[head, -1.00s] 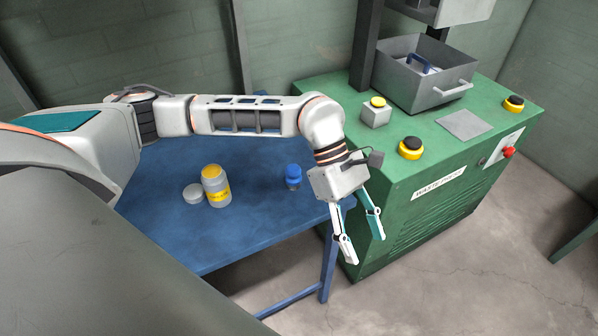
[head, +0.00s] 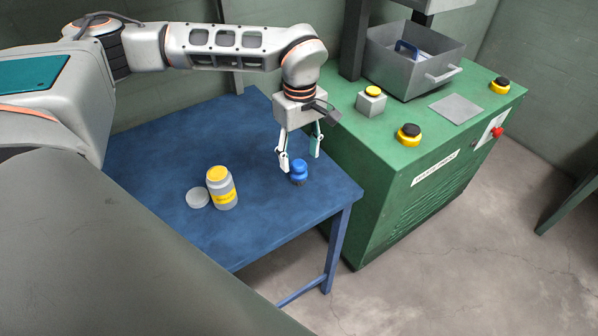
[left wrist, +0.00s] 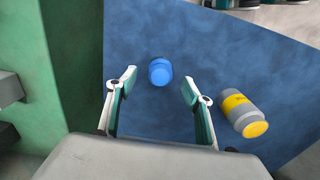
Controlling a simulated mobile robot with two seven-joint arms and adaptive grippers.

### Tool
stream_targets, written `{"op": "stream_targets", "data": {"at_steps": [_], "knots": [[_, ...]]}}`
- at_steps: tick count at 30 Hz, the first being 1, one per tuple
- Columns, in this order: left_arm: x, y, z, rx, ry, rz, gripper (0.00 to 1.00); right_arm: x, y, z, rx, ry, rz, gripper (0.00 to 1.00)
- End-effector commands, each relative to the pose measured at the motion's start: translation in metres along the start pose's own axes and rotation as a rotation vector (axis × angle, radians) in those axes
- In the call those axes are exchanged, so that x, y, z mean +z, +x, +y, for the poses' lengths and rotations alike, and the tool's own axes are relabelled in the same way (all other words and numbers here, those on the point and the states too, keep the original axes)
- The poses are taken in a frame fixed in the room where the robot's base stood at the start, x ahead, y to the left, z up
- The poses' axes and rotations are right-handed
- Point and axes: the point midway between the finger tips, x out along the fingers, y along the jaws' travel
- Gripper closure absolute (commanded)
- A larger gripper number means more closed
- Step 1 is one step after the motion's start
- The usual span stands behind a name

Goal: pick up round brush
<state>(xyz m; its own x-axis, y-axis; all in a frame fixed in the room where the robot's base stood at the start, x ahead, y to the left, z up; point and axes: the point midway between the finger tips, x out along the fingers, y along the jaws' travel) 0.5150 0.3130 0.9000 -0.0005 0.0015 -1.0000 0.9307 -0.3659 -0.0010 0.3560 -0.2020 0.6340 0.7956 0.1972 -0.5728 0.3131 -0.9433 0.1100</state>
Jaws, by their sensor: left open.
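The round brush (head: 299,171) is a small blue-topped piece with a darker base, standing upright on the blue table (head: 250,240). In the left wrist view its blue top (left wrist: 160,71) lies between and just beyond the open fingertips. My left gripper (head: 300,160) is open and empty, pointing down above and slightly behind the brush; its two fingers also show in the left wrist view (left wrist: 158,82). I see no contact with the brush. My right gripper is not in view.
A grey jar with a yellow lid and label (head: 222,188) and a grey round lid (head: 198,198) stand left of the brush. A green machine (head: 385,190) with buttons and a metal bin (head: 405,70) rises on the right. The table's front area is clear.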

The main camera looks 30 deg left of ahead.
Motion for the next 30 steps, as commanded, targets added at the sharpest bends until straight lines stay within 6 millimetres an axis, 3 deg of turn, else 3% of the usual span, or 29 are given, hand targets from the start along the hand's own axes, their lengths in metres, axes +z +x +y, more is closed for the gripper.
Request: {"op": "stream_targets", "data": {"at_steps": [10, 18, 23, 30], "knots": [[-0.002, 0.045, -0.001, -0.002, 0.000, -0.002, 0.49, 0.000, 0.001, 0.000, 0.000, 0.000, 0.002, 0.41], [-0.002, 0.048, -0.001, 0.001, 0.000, -0.001, 0.49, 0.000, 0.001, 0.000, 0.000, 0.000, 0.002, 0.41], [-0.002, 0.048, -0.001, 0.001, 0.000, -0.001, 0.90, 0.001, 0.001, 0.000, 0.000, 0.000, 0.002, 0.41], [-0.002, 0.048, -0.001, 0.001, 0.000, -0.001, 0.90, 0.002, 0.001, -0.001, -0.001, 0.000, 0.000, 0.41]]}}
